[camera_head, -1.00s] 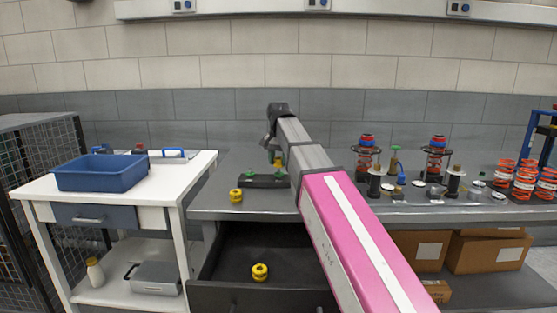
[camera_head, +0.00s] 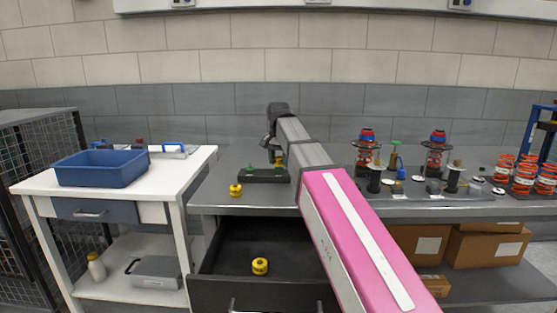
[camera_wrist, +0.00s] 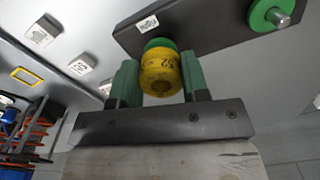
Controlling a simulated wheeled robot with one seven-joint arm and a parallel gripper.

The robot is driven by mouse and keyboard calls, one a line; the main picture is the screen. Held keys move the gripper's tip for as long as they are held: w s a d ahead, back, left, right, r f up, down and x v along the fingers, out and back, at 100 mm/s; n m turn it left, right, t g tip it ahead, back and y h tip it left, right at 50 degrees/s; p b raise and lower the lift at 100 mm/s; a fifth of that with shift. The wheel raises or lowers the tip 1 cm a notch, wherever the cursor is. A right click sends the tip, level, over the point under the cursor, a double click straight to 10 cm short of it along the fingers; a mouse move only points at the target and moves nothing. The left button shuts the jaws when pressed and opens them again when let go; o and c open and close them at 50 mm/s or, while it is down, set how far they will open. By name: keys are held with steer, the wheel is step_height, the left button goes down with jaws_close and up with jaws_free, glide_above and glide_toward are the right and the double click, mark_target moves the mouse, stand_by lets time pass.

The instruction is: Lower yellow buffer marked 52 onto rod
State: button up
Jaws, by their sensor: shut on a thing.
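My gripper (camera_wrist: 157,83) is shut on the yellow buffer (camera_wrist: 160,76), whose black 52 shows in the wrist view. One green finger is on each side of it. A green disc (camera_wrist: 157,43) shows just behind the buffer, on the dark fixture plate (camera_wrist: 205,22). The buffer hides any rod there, and I cannot tell whether they touch. A bare metal rod (camera_wrist: 283,19) with a green disc stands at the plate's other end. In the head view the plate (camera_head: 262,176) lies on the grey bench, with my gripper (camera_head: 278,158) above its right end.
One yellow buffer (camera_head: 235,190) stands on the bench left of the plate, another (camera_head: 260,266) in the open black drawer (camera_head: 215,290). Shock absorber parts (camera_head: 435,160) and orange springs (camera_head: 500,175) crowd the bench's right side. A blue bin (camera_head: 102,168) sits on the white cart.

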steer(key=shift+f, duration=0.1)
steer(key=shift+f, duration=0.3)
steer(key=shift+f, duration=0.1)
stand_by(0.7)
steer(key=o, duration=1.1)
steer(key=shift+r, duration=3.5)
